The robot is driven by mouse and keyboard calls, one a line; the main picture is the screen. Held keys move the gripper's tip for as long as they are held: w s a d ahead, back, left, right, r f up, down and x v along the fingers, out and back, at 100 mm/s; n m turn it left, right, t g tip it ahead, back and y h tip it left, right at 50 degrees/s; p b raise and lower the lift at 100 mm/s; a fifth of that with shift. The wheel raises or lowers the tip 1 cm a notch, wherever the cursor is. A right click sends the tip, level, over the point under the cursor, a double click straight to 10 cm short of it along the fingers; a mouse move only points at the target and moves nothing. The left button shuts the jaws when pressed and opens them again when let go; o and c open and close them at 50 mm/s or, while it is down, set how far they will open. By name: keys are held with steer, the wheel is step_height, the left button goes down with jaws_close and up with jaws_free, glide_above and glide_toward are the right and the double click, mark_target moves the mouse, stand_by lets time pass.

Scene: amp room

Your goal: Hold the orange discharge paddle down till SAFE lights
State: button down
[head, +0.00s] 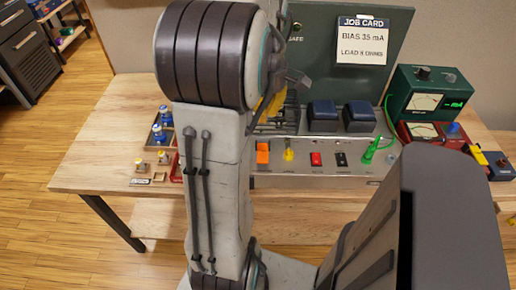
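The orange discharge paddle (262,153) is on the front panel of the amplifier chassis (310,183), just right of my upright arm link. The SAFE label (296,39) is on the green back panel, partly covered by my arm. A small dark lamp (296,27) above it does not look lit. My gripper is mostly hidden behind my arm; a dark piece that looks like part of it (294,79) shows above the chassis. Its fingertips are not visible, so I cannot tell whether they are open or touch anything.
Right of the paddle are a yellow control (289,154), a red switch (315,159), a black switch (341,159) and a green clip (370,150). Two dark blue transformers (322,115) (359,116) stand behind. Meters (428,95) (424,130) are right; small parts trays (160,137) left.

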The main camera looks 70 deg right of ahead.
mark_target(263, 155)
steer(key=shift+n, duration=1.3)
steer(key=shift+f, duration=0.1)
step_height(263, 155, down, 14)
steer(key=shift+r+b, duration=0.1)
steer(key=shift+b, duration=0.95)
